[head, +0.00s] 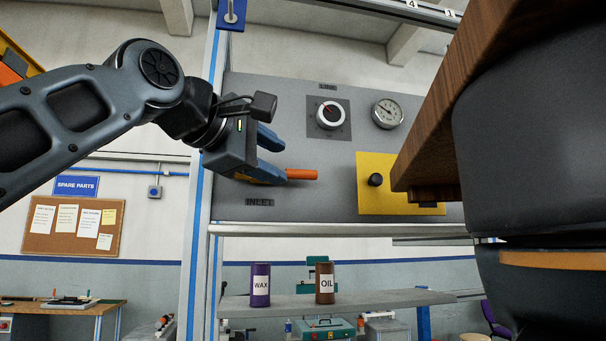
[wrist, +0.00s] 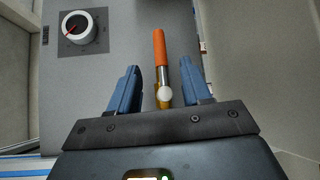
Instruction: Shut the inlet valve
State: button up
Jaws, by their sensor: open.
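The inlet valve's orange handle (head: 302,174) points right, roughly level, above the INLET label (head: 260,202) on the grey panel. In the wrist view the orange grip (wrist: 160,48) runs up the picture from a metal stem with a pale round end and a brass part at its base. My gripper (head: 278,155) is open at the panel's left side. In the wrist view its blue fingers (wrist: 160,72) are on either side of the handle's stem, with gaps visible on both sides. The gripper hides the valve body in the head view.
The grey panel (head: 270,110) also carries a LINE dial (head: 330,115), a gauge (head: 387,113) and a yellow plate (head: 371,200) with a black knob. A wooden board (head: 440,120) blocks the right side. WAX (head: 260,285) and OIL (head: 325,284) cans stand on the shelf below.

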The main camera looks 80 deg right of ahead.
aim_at(294, 172)
jog(key=shift+s+d, duration=0.2)
jog(key=shift+d, duration=0.4)
jog(key=shift+p+x, duration=1.15)
jog(key=shift+x, duration=2.25)
jog(key=shift+f, duration=0.15)
grip_shut()
